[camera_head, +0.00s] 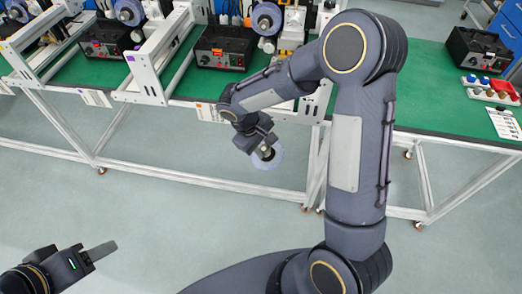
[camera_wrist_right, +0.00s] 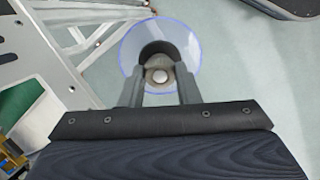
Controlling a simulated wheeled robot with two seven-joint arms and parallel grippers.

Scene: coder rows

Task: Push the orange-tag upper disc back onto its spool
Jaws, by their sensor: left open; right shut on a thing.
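My right gripper (camera_head: 264,148) is shut on a disc (camera_head: 268,160) with a pale blue, see-through rim and a dark hub, held in the air in front of the table's front edge. In the right wrist view the two fingers (camera_wrist_right: 162,92) close on the hub of this disc (camera_wrist_right: 187,42), which has a light round knob at its middle. Similar discs sit on the machines: one at the middle (camera_head: 267,19) and one at the left (camera_head: 129,11). I cannot make out which has an orange tag. My left gripper (camera_head: 100,252) is open and empty, low at the left, far from the table.
Black control boxes (camera_head: 222,46) stand on the green-topped table (camera_head: 425,75) between white frames (camera_head: 150,62). Another black box (camera_head: 478,50) and a tray of coloured parts (camera_head: 490,90) are at the right. Clear floor (camera_head: 190,215) lies in front.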

